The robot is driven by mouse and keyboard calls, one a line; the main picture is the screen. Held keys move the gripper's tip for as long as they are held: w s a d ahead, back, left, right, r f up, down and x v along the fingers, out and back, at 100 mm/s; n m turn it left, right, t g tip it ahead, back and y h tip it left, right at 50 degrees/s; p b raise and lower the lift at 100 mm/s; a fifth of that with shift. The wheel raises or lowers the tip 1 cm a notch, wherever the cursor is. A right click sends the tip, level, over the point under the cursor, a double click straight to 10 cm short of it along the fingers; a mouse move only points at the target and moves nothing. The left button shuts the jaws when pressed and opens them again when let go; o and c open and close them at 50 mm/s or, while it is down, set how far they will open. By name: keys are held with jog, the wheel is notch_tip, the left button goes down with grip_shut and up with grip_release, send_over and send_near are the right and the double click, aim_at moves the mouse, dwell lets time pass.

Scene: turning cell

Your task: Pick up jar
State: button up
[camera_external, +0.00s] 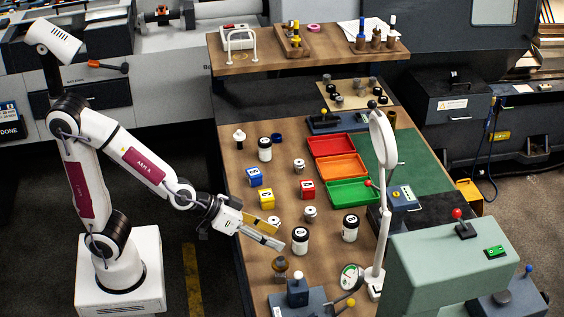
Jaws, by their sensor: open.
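Several white jars with dark tops stand upright on the wooden bench. One jar (300,241) is near the front, close to the right of my gripper (277,234). A second jar (350,229) stands farther right. A third jar (265,150) is farther back at the left. My gripper is open, with its fingers pointing right toward the nearest jar. It appears empty. I cannot tell from this view whether a fingertip touches that jar.
Blue, yellow and red lettered blocks and small metal parts lie on the bench (237,180) behind my gripper. Red, orange and green trays (352,192) sit beyond. A dark fixture (297,292) is at the front.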

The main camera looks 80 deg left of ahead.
aim_at(299, 235)
jog(key=w+a+f+n+t+y, duration=0.2)
jog(key=w+a+f+y, duration=0.2)
jog(key=f+y, duration=0.2)
jog(key=shift+a+f+y, duration=0.2)
jog(key=shift+a+y, duration=0.1)
jog(key=shift+a, duration=0.05)
dwell(0.5)
jog(key=shift+x, duration=1.3)
jog(key=shift+s, duration=0.1)
